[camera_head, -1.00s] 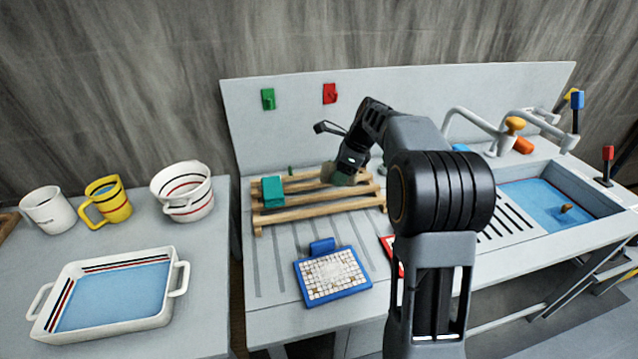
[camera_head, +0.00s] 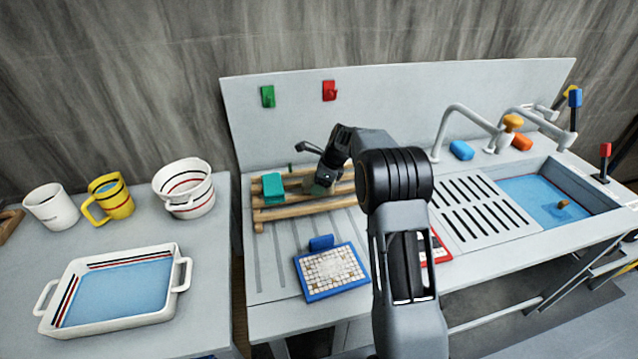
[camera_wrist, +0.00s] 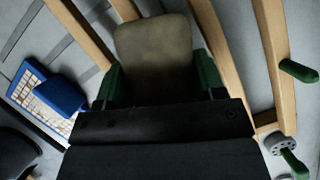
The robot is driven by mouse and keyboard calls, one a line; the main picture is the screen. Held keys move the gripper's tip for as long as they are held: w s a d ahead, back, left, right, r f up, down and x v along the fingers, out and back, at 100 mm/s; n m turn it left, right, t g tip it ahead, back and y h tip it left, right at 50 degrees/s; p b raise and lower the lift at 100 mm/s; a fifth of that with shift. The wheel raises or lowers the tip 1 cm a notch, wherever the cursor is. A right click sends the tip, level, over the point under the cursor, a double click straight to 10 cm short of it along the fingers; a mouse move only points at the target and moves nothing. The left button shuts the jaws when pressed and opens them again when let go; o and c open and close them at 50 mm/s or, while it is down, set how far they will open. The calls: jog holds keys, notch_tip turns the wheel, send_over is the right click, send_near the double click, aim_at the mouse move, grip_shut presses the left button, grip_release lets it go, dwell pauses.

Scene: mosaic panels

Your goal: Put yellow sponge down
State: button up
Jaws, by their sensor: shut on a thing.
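My gripper (camera_head: 322,181) is over the wooden slatted rack (camera_head: 290,212). In the wrist view its green fingers (camera_wrist: 158,82) are shut on the sides of the yellow sponge (camera_wrist: 154,48), which looks dull olive in shadow. The sponge (camera_head: 317,189) is small and partly hidden by the gripper in the head view. It is over or at the rack slats; I cannot tell whether it touches them. A green sponge-like block (camera_head: 273,188) lies on the rack just left of my gripper.
A mosaic panel with a blue frame (camera_head: 332,272) lies in front of the rack. A red-framed piece (camera_head: 440,250) is partly behind my arm. The sink (camera_head: 540,197) is at right, with blue (camera_head: 461,150) and orange (camera_head: 521,142) blocks behind. A side table at left holds a tray (camera_head: 60,322) and mugs.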

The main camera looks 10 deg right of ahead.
jog(key=shift+f, duration=0.2)
jog(key=shift+f, duration=0.15)
jog(key=o, duration=0.9)
jog(key=shift+c, duration=0.2)
jog(key=v, duration=1.2)
jog(key=shift+a, duration=0.1)
jog(key=s+a+r+n+t+h, duration=0.1)
jog(key=s+a+r+n+h, duration=0.1)
jog(key=s+n, duration=0.7)
jog(key=s+a+r+n+h, duration=0.15)
jog(key=s+n, duration=0.45)
jog(key=s, duration=0.6)
jog(key=s+f+n+t, duration=0.1)
jog(key=s+f+n, duration=0.2)
jog(key=s+n, duration=0.4)
jog(key=shift+s+a+f+n+h, duration=0.35)
jog(key=shift+s+a+f+n, duration=0.1)
jog(key=shift+s, duration=0.6)
